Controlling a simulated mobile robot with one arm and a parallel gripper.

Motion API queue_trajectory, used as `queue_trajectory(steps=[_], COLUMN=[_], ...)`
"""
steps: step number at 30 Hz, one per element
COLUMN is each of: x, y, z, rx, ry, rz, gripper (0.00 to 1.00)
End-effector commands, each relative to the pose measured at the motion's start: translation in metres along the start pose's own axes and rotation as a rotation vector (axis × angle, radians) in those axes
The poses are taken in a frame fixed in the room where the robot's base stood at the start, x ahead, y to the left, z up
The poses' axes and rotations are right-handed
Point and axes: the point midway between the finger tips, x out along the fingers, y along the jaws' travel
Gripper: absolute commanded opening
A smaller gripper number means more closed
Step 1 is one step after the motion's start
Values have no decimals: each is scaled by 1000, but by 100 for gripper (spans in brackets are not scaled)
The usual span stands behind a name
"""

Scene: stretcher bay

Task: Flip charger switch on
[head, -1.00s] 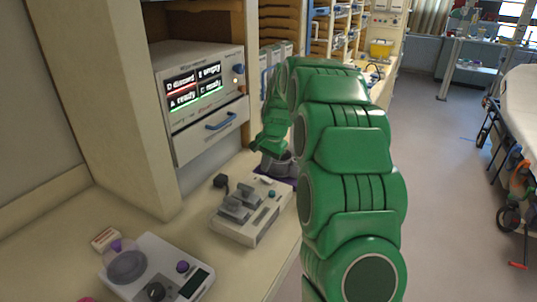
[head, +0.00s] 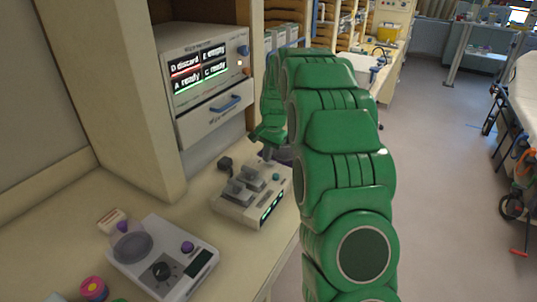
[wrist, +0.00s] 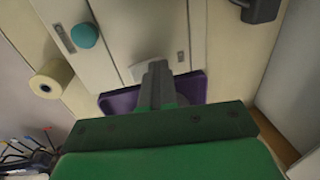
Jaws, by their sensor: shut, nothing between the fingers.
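The charger (head: 244,212) is a pale box on the counter with grey blocks seated on top, a teal knob (head: 276,177) and a green-lit front display (head: 271,208). In the wrist view, its pale top and the teal knob (wrist: 85,35) show. My gripper (wrist: 157,72) is shut and empty, its fingertips over the charger's edge beside a small pale tab (wrist: 143,72), which may be the switch. The fingers partly cover the tab, so I cannot tell its position or whether they touch. In the head view, my gripper (head: 268,155) is at the charger's far end, largely hidden by my arm.
A purple pad (wrist: 122,101) lies under the fingers. A scale-like device (head: 160,258) with a dial stands nearer on the counter. A cabinet unit (head: 207,75) with a lit screen and drawer stands behind. The floor right of the counter is open, with a stretcher (head: 523,110) beyond.

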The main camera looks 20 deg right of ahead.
Motion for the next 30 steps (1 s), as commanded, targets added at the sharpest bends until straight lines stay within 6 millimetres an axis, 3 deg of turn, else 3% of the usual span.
queue_trajectory(steps=[20,30], x=[-2,-3], y=[18,19], z=[0,0], rx=[4,3], ry=[-6,-5], rz=[4,3], gripper=[0,0])
